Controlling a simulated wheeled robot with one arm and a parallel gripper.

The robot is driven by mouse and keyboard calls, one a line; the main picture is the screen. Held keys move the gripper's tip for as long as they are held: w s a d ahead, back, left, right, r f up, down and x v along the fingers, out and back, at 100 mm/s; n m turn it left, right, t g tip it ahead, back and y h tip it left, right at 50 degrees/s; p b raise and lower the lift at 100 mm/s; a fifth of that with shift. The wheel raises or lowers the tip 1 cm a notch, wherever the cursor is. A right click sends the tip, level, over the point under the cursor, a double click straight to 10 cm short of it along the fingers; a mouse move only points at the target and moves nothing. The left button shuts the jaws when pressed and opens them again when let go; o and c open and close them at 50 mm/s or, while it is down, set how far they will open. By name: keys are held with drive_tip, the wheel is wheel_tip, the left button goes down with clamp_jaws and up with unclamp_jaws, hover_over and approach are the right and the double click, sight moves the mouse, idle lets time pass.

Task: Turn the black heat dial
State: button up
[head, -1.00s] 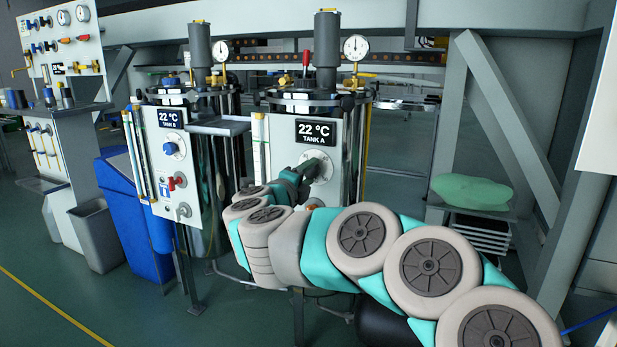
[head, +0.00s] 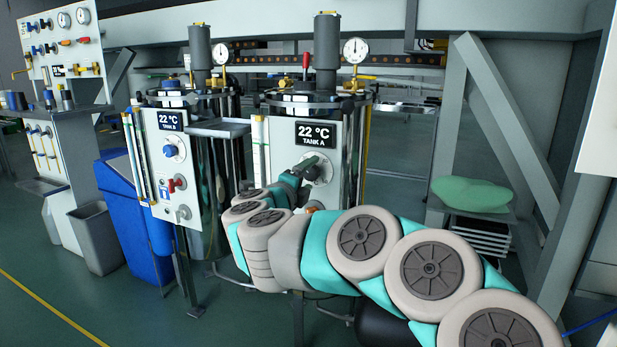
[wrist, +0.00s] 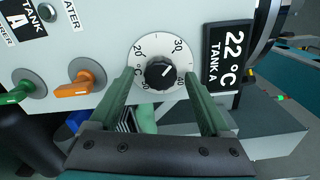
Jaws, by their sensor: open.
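The black heat dial (wrist: 160,73) sits in a round white scale plate on Tank A's white panel, with its pale pointer mark toward the upper right in the wrist view. My gripper (wrist: 160,88) is open, its two green fingers reaching toward the scale plate on either side of the dial. I cannot tell a clear gap between the fingers and the plate. The Tank A display (head: 314,134) reads 22 °C.
An orange handle (wrist: 80,85) and a green handle (wrist: 20,92) sit on the same panel beside the dial. Tank B's panel (head: 165,160) stands to the left, with a blue knob and a red handle. A grey shelf (head: 218,128) juts out between the tanks.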

drive_tip(key=v, duration=0.7)
drive_tip(key=shift+s+p, duration=0.25)
drive_tip(key=shift+p, duration=0.2)
drive_tip(key=shift+a+r, duration=0.1)
